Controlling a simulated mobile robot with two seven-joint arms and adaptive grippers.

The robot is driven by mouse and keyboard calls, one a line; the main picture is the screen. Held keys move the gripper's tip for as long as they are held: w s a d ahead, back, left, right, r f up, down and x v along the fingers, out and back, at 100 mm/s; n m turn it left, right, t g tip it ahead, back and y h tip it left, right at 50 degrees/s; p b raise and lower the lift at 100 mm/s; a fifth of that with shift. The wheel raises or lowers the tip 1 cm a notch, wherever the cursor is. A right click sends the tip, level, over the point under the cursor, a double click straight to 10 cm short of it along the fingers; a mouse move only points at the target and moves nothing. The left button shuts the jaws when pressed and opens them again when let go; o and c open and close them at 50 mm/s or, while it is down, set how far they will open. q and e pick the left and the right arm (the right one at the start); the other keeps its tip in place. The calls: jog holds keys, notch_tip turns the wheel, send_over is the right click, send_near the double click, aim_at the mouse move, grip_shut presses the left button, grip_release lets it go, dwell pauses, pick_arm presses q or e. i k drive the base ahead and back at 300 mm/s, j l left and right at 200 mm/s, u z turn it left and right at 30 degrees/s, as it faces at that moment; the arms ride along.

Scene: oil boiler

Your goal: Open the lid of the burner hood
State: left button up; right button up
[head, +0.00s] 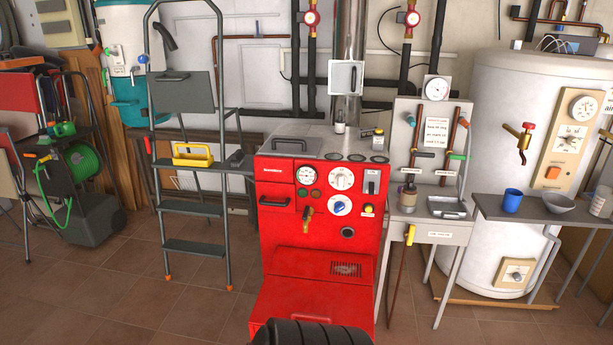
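The red boiler (333,232) stands upright in the middle of the head view, with gauges and knobs on its front. The burner hood (312,297) looks to be the red box jutting out low at its front, its lid seemingly down. A dark ribbed round shape at the bottom edge covers part of the hood; I cannot tell what it is. Neither of my grippers is in view.
A grey stepladder (190,208) stands left of the boiler, a yellow carrier (193,154) on it. A narrow metal table (436,232) stands close on the right, with a white tank (508,235) beyond. Tiled floor (205,312) is clear at front left.

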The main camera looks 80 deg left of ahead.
aim_at(281, 296)
jog(key=u, duration=2.75)
